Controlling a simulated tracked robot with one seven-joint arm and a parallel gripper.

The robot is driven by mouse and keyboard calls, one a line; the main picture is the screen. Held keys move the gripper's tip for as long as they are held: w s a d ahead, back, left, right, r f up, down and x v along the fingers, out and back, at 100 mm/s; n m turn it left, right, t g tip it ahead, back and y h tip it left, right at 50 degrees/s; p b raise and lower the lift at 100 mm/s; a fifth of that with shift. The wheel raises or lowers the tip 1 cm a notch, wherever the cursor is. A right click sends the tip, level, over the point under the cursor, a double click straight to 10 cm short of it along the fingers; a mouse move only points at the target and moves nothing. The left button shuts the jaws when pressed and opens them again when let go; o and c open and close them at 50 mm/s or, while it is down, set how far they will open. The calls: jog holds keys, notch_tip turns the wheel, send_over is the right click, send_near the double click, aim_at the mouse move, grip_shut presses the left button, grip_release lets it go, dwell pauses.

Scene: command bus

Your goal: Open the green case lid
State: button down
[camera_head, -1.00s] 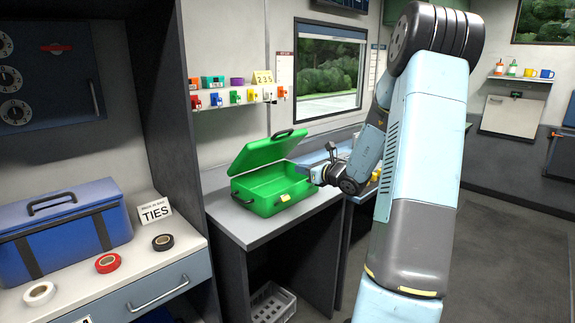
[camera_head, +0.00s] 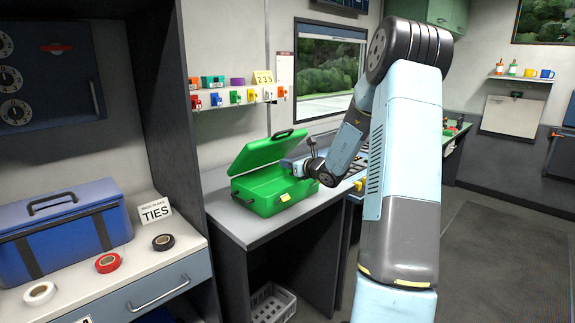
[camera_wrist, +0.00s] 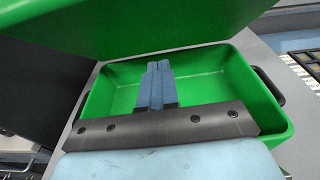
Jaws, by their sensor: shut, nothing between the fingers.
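The green case (camera_head: 268,199) sits on the grey counter, with its lid (camera_head: 262,152) raised and tilted part way up at the back. A black handle shows on the lid's upper edge. In the wrist view the case's open inside (camera_wrist: 205,85) is below and the underside of the lid (camera_wrist: 110,25) fills the top. My gripper (camera_head: 290,164) reaches in from the right, between lid and case rim. In the wrist view my gripper's fingers (camera_wrist: 157,68) are together and empty over the case interior. I cannot tell whether they touch the lid.
The grey counter (camera_head: 240,225) has bare room in front of the case. A rack with coloured tags (camera_head: 235,98) hangs on the wall above. A blue case (camera_head: 65,230), tape rolls and a TIES card (camera_head: 154,210) stand on the left cabinet.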

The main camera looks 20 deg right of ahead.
aim_at(273, 153)
jog(key=shift+w+a+r, duration=0.3)
jog(key=shift+w+a, duration=0.3)
jog(key=shift+w, duration=1)
jog(key=shift+w+a+r, duration=0.25)
jog(key=shift+w+a, duration=0.4)
jog(key=shift+w, duration=1)
jog(key=shift+w+a+r, duration=0.3)
jog(key=shift+w+a, duration=0.3)
jog(key=shift+w, duration=1)
jog(key=f+v, duration=0.2)
jog(key=v, duration=1.1)
jog(key=f+v, duration=0.2)
jog(key=v, duration=1)
jog(key=shift+s+d, duration=0.3)
jog(key=shift+s, duration=0.3)
jog(key=shift+r, duration=0.1)
